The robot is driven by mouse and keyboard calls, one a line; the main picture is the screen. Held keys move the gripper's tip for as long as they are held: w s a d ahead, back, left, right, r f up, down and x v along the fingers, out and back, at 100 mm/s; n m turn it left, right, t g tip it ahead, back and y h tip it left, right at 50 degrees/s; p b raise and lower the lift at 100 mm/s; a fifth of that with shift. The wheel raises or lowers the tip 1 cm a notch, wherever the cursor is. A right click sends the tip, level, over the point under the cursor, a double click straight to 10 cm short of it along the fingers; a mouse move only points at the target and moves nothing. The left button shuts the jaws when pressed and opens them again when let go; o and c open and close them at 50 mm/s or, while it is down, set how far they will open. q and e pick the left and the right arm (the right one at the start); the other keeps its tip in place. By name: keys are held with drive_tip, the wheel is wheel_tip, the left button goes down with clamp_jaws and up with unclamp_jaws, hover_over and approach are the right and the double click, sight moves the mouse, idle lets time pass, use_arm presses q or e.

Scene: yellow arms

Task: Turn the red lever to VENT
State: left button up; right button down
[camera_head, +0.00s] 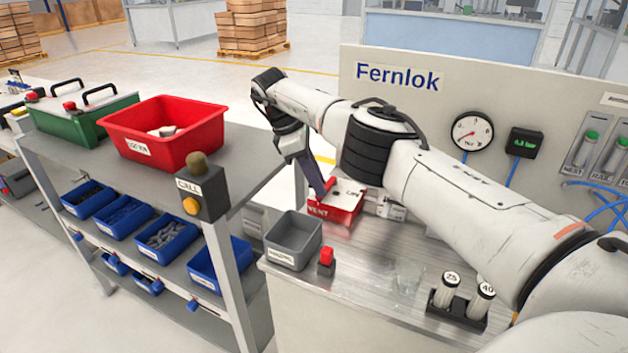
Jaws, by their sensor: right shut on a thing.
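A red and white valve block (338,212) sits on the metal bench top, with VENT lettered on its front left side and another label, too small to read, on its white top. My right gripper (323,190) reaches down onto the block from above left, its dark fingers shut on the red lever (330,183). Only a small red bit of the lever shows beside the fingertips; the rest is hidden, so its exact angle cannot be told. My left gripper is not in view.
A grey bin (293,257) and a small red-topped item (326,258) stand at the bench's left edge. A gauge (472,132) is on the back panel. My right arm crosses above the bench.

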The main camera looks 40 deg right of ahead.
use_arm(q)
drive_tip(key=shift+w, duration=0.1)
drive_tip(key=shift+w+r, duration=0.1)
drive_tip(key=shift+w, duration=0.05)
use_arm(e)
drive_tip(key=c, duration=1.9)
unclamp_jaws()
